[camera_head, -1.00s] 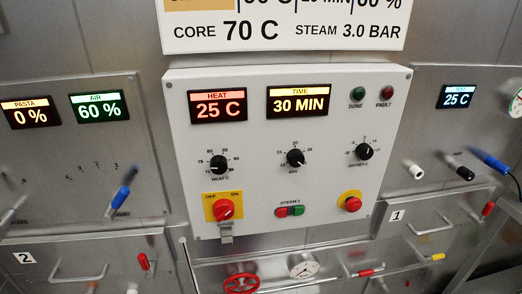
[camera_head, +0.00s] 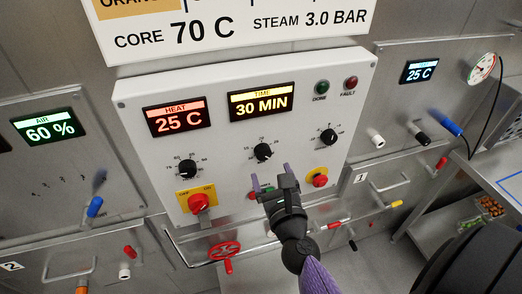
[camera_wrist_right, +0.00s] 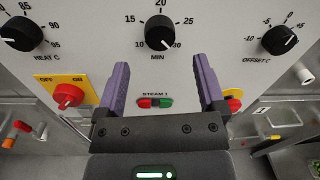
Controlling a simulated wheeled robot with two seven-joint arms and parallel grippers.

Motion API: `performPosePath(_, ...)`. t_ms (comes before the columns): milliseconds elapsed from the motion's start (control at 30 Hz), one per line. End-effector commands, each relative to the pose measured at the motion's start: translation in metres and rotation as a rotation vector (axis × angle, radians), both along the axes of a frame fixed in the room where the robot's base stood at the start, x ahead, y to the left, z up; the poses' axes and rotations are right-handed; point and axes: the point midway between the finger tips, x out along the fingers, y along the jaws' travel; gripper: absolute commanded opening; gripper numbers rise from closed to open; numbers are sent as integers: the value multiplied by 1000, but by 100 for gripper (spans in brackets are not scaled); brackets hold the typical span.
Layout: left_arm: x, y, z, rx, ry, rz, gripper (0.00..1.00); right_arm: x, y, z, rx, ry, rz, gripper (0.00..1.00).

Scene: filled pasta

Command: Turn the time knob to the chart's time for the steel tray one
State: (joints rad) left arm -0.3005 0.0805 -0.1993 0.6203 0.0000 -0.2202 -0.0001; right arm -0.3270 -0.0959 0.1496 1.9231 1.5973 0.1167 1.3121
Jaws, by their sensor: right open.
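The black time knob (camera_head: 263,151), marked MIN, is on the white control panel (camera_head: 300,85). The time display (camera_head: 261,104) above it reads 30 MIN. My right gripper (camera_head: 275,181) is open, just below the knob in the head view. In the right wrist view the knob (camera_wrist_right: 160,33) lies ahead, above and between the two purple fingertips (camera_wrist_right: 162,75), with nothing between the fingers touching it. The chart (camera_head: 240,28) above the panel is cut off; its lower line reads core 70 C and steam 3.0 bar, with part of "ORANGE" above. My left gripper is not in view.
The heat knob (camera_head: 187,169) is left of the time knob and the offset knob (camera_head: 328,137) is right. The red and yellow switch (camera_head: 199,202), red button (camera_head: 320,181) and steam buttons (camera_wrist_right: 155,102) sit below. A red valve wheel (camera_head: 224,251) is lower.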

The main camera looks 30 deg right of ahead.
Motion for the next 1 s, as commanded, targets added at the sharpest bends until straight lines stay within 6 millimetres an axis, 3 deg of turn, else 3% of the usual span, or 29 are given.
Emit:
performPosePath(100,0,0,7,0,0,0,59,27,-8,2,-2,-1,1,89)
performPosePath(233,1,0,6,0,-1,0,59,45,-13,0,-3,0,2,89)
performPosePath(567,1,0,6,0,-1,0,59,52,-15,-1,-4,3,3,89)
performPosePath(667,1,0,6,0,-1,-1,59,52,-15,-1,-5,3,3,72)
performPosePath(1000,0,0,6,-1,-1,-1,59,52,-15,-1,-5,3,4,0)
